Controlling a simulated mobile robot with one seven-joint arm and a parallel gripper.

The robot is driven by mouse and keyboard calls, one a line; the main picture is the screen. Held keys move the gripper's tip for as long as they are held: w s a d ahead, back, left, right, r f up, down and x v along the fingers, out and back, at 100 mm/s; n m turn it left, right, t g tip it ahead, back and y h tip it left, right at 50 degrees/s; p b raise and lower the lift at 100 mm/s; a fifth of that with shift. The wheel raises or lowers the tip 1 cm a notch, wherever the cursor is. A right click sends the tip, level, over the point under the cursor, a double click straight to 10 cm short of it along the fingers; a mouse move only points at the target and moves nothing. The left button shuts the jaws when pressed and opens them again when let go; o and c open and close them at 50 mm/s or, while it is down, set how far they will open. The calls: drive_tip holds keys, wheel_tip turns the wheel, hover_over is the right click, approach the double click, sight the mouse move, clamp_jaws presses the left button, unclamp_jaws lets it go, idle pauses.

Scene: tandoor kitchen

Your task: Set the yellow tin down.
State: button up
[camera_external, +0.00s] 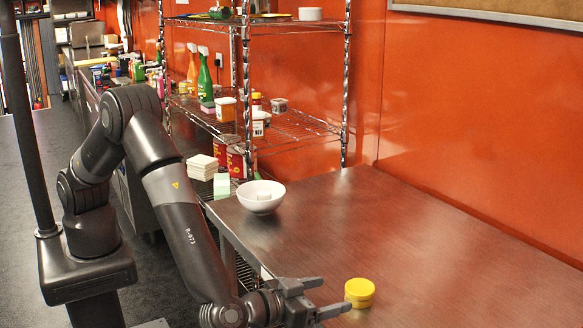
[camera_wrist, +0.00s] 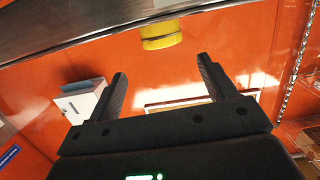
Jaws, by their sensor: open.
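The yellow tin (camera_external: 359,292) stands upright on the steel table (camera_external: 430,250), near the table's front edge. My gripper (camera_external: 336,294) is open and empty, just left of the tin in the external view, at about table height. In the wrist view, which is upside down, the yellow tin (camera_wrist: 161,38) sits against the table (camera_wrist: 90,32) beyond my gripper's fingertips (camera_wrist: 162,70). The tin is not between the fingers, and a gap shows between it and them.
A white bowl (camera_external: 261,199) stands at the table's far left corner. A wire rack (camera_external: 300,128) with bottles and tubs is behind it, against the orange wall. The table to the right of and behind the tin is clear.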

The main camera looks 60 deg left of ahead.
drive_tip(key=w+a+r+m+g+h, duration=0.1)
drive_tip(key=w+a+r+h, duration=0.2)
drive_tip(key=w+a+r, duration=0.6)
drive_tip(key=w+a+r+g+h, duration=0.25)
drive_tip(key=w+a+r, duration=0.4)
drive_tip(key=r, duration=0.55)
drive_tip(key=s+a+r+m+g, duration=0.1)
drive_tip(key=s+a+r, duration=0.1)
drive_tip(key=a, duration=0.6)
drive_tip(key=s+a+r+g, duration=0.1)
drive_tip(key=s+a+r, duration=0.1)
drive_tip(key=a, duration=0.5)
drive_tip(key=s+a+f+g+y, duration=0.1)
drive_tip(key=s+a, duration=0.5)
drive_tip(key=a, duration=0.4)
drive_tip(key=s+a+f+g+y, duration=0.1)
drive_tip(key=s+a+y, duration=0.1)
drive_tip(key=s+a, duration=0.5)
drive_tip(key=a, duration=0.3)
drive_tip(key=shift+g, duration=0.35)
drive_tip(key=shift+o, duration=0.4)
drive_tip(key=s+a+f+n+g+y, duration=0.2)
drive_tip(key=s+a+f+y, duration=0.1)
drive_tip(key=s+a, duration=0.5)
drive_tip(key=shift+s+a+f, duration=0.2)
drive_tip(key=shift+s+a, duration=0.2)
drive_tip(key=shift+s, duration=0.55)
